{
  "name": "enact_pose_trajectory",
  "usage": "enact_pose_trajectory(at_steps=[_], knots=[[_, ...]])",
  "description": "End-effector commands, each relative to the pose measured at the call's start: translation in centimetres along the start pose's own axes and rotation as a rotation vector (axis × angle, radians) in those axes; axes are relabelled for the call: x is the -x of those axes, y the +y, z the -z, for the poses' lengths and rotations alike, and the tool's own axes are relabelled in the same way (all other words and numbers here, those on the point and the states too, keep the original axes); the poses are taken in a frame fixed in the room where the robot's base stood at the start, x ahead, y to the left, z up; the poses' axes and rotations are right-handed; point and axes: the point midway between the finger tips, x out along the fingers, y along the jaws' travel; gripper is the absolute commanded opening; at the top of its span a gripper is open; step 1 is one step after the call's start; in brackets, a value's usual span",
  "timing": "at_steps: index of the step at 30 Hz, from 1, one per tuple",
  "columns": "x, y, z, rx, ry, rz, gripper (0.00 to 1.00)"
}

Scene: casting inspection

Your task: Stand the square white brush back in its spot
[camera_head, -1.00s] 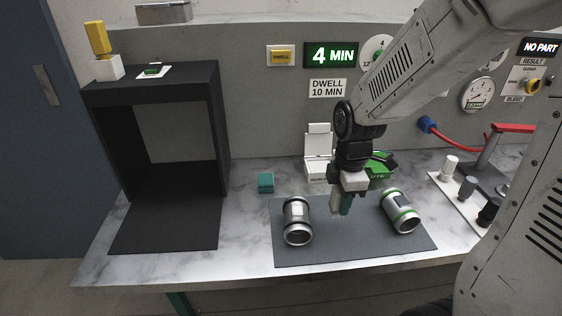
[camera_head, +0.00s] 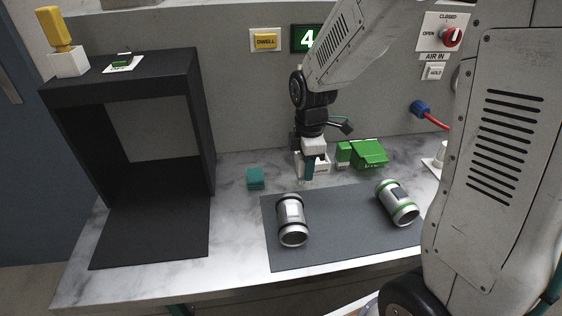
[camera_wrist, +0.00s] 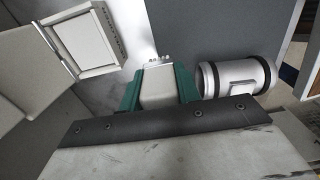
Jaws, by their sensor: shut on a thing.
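My gripper (camera_head: 308,172) is shut on the square white brush (camera_wrist: 158,88). In the wrist view, the brush shows as a pale block between my teal fingers, with small pale tufts at its far end. In the head view my gripper points down, just behind the back edge of the grey mat (camera_head: 330,250) and in front of a white open box (camera_head: 325,163). My fingers hide most of the brush there. The white box, with its raised lid (camera_wrist: 38,65), is at the left of the wrist view. I cannot tell which place is the brush's spot.
Two metal cylinders lie on the mat, one with dark bands (camera_head: 292,222) and one with green bands (camera_head: 398,204). A teal block (camera_head: 255,178) sits left of my gripper. A green open box (camera_head: 368,153) is to the right. A black booth (camera_head: 200,150) stands at left.

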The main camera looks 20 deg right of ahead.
Motion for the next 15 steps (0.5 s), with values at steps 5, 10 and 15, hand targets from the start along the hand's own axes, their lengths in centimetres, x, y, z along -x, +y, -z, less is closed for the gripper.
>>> enact_pose_trajectory(at_steps=[5,10,15], knots=[[-0.5,4.1,2.4,0.001,0.000,0.001,0.00],[-0.7,6.5,3.8,0.001,0.000,0.000,0.00],[-0.8,7.4,4.3,0.000,0.000,0.001,0.00]])
